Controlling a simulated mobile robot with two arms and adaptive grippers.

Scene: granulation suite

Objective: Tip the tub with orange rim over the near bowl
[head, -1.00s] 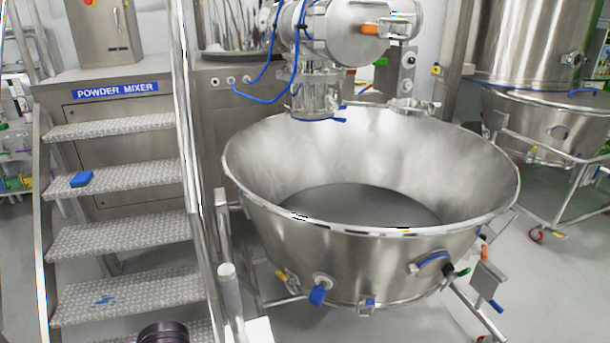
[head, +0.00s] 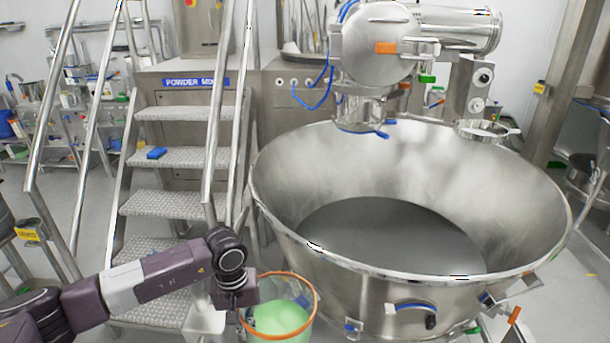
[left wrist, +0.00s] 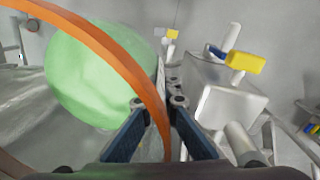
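The tub with orange rim (head: 306,322) is at the bottom of the head view, left of the near bowl, with light green contents. It looks upright, and its base is cut off by the picture edge. My left gripper (left wrist: 159,106) has its fingers on both sides of the tub's rim and wall, shut on it. In the left wrist view the orange rim (left wrist: 122,57) arches over the green contents. The near bowl (head: 345,293) is a large wide steel bowl with a grey floor inside. The tub is outside and beside its front left rim. My right gripper is not in view.
Metal steps with handrails (head: 178,158) stand left of the bowl. A steel machine head (head: 375,45) hangs over the bowl's back edge. A blue block (head: 157,153) lies on a step. The space above the bowl's front is clear.

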